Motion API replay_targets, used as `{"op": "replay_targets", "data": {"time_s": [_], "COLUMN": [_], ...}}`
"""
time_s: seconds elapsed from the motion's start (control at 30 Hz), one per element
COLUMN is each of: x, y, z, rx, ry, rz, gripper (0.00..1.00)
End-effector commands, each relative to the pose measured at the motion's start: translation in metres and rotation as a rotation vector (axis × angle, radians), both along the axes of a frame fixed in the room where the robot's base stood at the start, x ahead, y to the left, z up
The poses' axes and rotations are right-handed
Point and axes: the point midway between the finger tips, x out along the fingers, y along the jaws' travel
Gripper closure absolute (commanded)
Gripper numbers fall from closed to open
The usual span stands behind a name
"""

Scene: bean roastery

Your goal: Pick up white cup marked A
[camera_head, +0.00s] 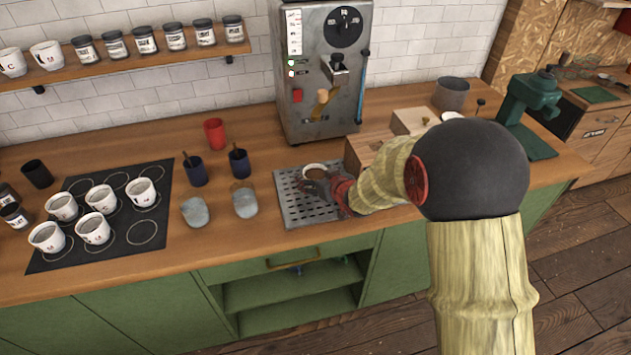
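My gripper (318,187), dark with a red part behind it, is low over the metal drip tray (290,212) in front of the machine. A cup with a pale rim (314,167) stands there, right behind or between the fingers. The gripper hides most of this cup, so its mark does not show, and I cannot tell whether the fingers are closed on it. Several white cups with small marks stand on the black mat (153,227) at the left, among them one at the mat's right (142,192). Their letters are too small to read surely.
The grey machine (325,110) rises behind the tray. A wooden box (368,150) stands close right of it, near my arm. Two dark blue cups (195,172) and two grey pieces (196,212) lie left of the tray. The wall shelf (120,65) holds jars and two white cups (47,55).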

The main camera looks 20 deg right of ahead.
Motion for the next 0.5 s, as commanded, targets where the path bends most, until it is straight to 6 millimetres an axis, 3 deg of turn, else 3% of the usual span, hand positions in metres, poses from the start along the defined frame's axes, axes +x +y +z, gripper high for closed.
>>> {"op": "replay_targets", "data": {"time_s": [0.5], "x": [-0.0003], "y": [-0.0002], "z": [-0.0003], "rx": [0.0], "ry": [0.0], "rz": [0.0], "gripper": [0.6]}}
